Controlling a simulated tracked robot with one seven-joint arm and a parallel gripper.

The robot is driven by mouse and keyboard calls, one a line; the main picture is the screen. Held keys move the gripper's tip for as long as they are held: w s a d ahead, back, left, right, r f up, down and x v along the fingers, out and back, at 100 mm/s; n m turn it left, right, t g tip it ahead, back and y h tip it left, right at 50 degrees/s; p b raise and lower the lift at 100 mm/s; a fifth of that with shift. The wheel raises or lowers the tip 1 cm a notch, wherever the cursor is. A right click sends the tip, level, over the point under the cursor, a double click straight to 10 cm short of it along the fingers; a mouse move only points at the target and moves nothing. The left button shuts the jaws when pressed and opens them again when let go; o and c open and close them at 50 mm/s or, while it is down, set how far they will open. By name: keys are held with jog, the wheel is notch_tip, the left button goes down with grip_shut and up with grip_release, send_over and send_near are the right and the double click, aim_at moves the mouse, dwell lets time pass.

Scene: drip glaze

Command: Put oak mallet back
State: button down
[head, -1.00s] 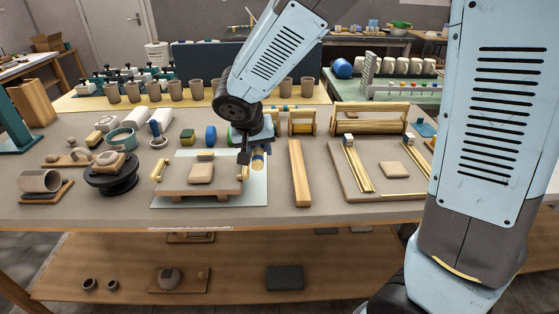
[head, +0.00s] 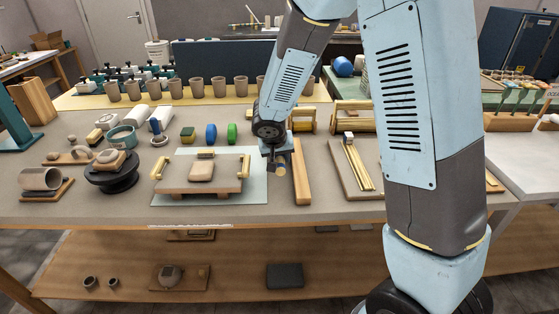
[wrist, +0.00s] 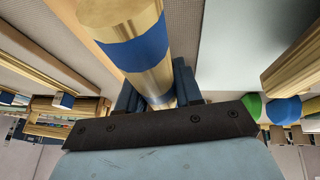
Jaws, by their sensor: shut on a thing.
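The oak mallet is a pale wooden cylinder with a blue band. In the wrist view the mallet (wrist: 135,50) rises from between the two dark fingers and fills the upper middle. My gripper (head: 276,152) is shut on it. In the head view the mallet (head: 281,168) is a small wooden end just below the fingers, largely hidden. It is over the gap between the pale blue mat (head: 256,190) and the long wooden bar (head: 301,180). I cannot tell how high it is above the table.
A wooden board with a clay slab (head: 201,171) lies on the mat. Blue (head: 211,134) and green (head: 232,133) pieces stand behind it. A black turntable (head: 112,178) is at left. A board with wooden strips (head: 358,167) lies at right, partly hidden by my arm.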

jog(key=shift+s+f, duration=0.1)
jog(key=shift+f, duration=0.5)
jog(key=c, duration=1)
grip_release()
jog(key=shift+c, duration=0.2)
jog(key=v, duration=1.2)
jog(key=s+d+r, duration=0.4)
jog(key=d+r, duration=0.2)
jog(key=d, duration=0.1)
jog(key=s+d+r, duration=0.5)
jog(key=d, duration=0.2)
jog(key=s+d+r+y, duration=0.1)
jog(key=s+d+r, duration=0.1)
jog(key=s, duration=0.4)
jog(key=s+d+r+y, duration=0.1)
jog(key=s+d+r, duration=0.2)
jog(key=s, duration=0.4)
jog(key=shift+d, duration=0.4)
